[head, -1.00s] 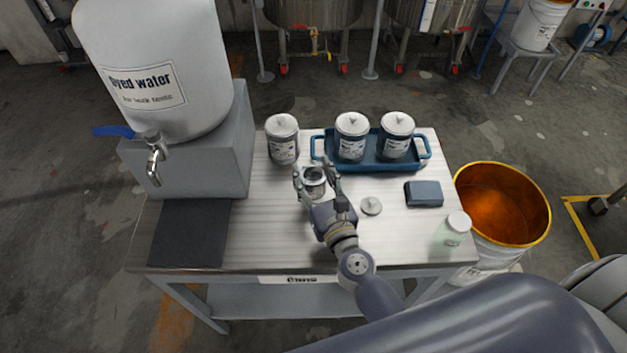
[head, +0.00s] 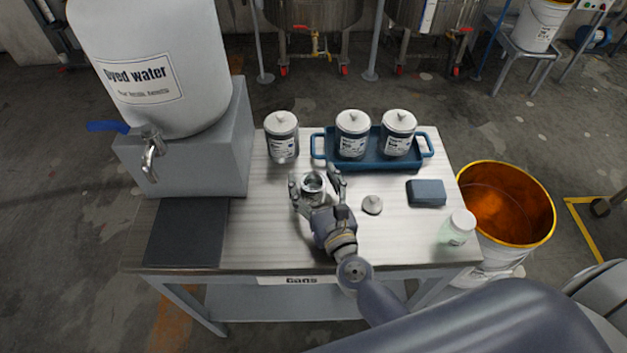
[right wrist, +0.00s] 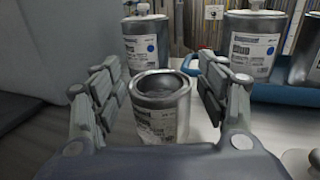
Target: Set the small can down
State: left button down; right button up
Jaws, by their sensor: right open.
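The small can (head: 313,185) is an open metal can with a pale label, without a lid. It stands upright on the table (head: 275,235), near its middle. In the right wrist view the small can (right wrist: 162,110) sits between the spread fingers, with a gap on both sides. My right gripper (head: 318,180) is open around it; its fingers also show in the right wrist view (right wrist: 160,85). A small lid with a knob (head: 372,205) lies on the table to the right of the gripper. My left gripper is not in view.
A lidded can (head: 281,137) stands behind. A blue tray (head: 377,162) holds two more lidded cans. A dyed water tank (head: 150,60) with a tap stands at left above a dark mat (head: 187,232). A blue block (head: 426,192) and a jar (head: 458,228) are at right.

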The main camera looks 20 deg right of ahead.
jog(key=shift+r, duration=0.2)
jog(key=s+b, duration=0.2)
jog(key=s, duration=0.3)
jog(key=s+b, duration=0.1)
jog(key=s, duration=0.5)
jog(key=shift+d+f+b, duration=0.2)
jog(key=shift+b, duration=0.2)
jog(key=shift+s+r, duration=0.2)
jog(key=shift+s, duration=0.35)
jog(key=shift+f, duration=0.1)
